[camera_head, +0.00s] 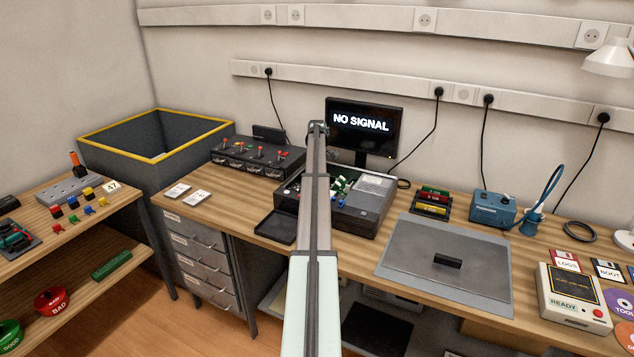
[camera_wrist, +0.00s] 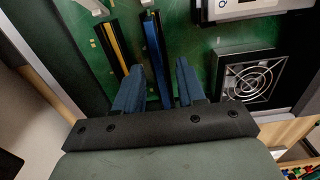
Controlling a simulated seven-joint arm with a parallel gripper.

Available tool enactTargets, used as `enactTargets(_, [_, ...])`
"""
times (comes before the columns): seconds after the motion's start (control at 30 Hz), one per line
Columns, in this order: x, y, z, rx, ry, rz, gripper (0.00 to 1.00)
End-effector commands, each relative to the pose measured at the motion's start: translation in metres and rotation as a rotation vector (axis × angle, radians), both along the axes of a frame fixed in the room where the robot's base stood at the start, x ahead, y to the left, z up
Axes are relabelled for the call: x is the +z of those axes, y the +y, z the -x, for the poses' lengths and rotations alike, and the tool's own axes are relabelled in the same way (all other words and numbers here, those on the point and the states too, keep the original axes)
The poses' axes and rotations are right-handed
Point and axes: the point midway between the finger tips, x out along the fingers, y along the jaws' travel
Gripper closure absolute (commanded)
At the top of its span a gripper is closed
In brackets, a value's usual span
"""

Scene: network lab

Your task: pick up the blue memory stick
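A long blue strip (camera_wrist: 154,50), which looks like the top edge of the blue memory stick, runs along a dark slot on a green circuit board in the wrist view. My gripper (camera_wrist: 160,66) is open above the board. Its two dark blue fingers stand on either side of the strip, with a gap visible on each side. I cannot tell how far above the strip the fingertips are. In the head view the board shows inside the open computer case (camera_head: 372,190), partly hidden by my arm; my fingertips cannot be made out there.
A yellow-lined slot (camera_wrist: 113,48) lies left of the blue strip, and a square fan (camera_wrist: 247,77) lies to the right. A holder (camera_head: 431,210) with coloured sticks stands right of the case. A grey panel (camera_head: 420,270) with a black handle lies in front on the bench.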

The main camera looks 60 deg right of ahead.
Motion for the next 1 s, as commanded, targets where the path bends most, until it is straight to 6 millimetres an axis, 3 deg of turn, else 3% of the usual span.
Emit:
enactTargets(0.17, [0.0003,0.0000,-0.0001,0.000,0.000,0.000,0.62])
enactTargets(0.57, [0.0005,0.0000,-0.0001,0.000,0.000,0.000,1.00])
enactTargets(1.0, [0.0009,0.0000,-0.0001,0.000,0.000,0.000,1.00])
